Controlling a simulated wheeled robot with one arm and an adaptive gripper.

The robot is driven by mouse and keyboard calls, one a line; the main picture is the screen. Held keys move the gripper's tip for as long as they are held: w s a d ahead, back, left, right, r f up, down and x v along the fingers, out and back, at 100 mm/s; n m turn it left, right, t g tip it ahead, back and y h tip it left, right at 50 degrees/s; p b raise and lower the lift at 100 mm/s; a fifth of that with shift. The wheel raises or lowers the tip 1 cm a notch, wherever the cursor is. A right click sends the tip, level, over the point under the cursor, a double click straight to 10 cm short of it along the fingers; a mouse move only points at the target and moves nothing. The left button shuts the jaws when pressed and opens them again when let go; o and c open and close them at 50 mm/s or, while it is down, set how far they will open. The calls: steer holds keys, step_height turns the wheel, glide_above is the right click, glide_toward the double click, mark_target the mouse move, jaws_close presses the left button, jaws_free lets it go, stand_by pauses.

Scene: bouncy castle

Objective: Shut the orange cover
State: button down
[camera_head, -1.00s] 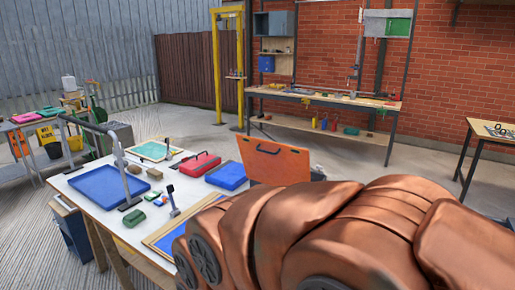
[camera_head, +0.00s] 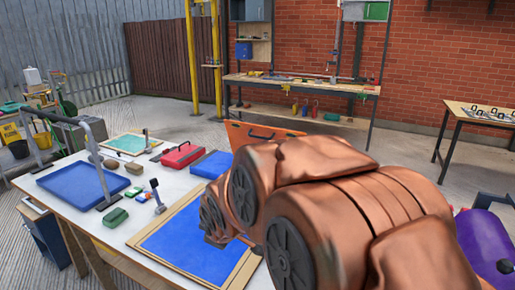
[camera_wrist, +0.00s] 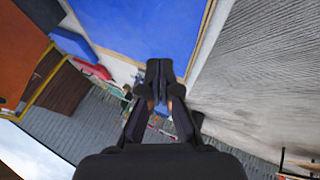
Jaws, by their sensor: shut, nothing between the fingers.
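The orange cover (camera_head: 250,132) stands raised at the far right edge of the white table in the head view, with a dark handle near its top. My copper-coloured arm hides its lower part and whatever it is hinged to. An orange surface (camera_wrist: 22,50) at the left of the wrist view looks like the same cover. My gripper (camera_wrist: 159,72) shows in the wrist view with its black fingers together and empty, in front of the blue framed board (camera_wrist: 140,25). The cover is off to its left there, apart from the fingers. The head view hides the gripper behind my arm.
The white table (camera_head: 112,228) holds a blue tray (camera_head: 82,188), a red case (camera_head: 182,155), a blue box (camera_head: 212,164) and small tools. The blue framed board (camera_head: 195,243) lies at its near right. A workbench (camera_head: 300,88) stands by the brick wall, with open floor before it.

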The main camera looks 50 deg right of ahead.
steer(key=w+d+r+n+t+h+b, duration=0.1)
steer(key=w+d+r+n+t+h, duration=0.15)
steer(key=d, duration=0.35)
steer(key=w+d+r+n+t+h+b, duration=0.1)
steer(key=w+d+t+b, duration=0.1)
steer(key=w+d+t, duration=0.3)
steer(key=s+d+r+n+t+h+b, duration=0.25)
steer(key=d+r+n, duration=0.35)
steer(key=d, duration=0.6)
steer(key=w+d+r+m+p, duration=0.1)
steer(key=w+d+r+p, duration=0.1)
steer(key=w+d+p, duration=0.6)
steer(key=shift+w+r+p, duration=0.2)
steer(key=shift+w+p, duration=0.6)
steer(key=shift+p, duration=2.5)
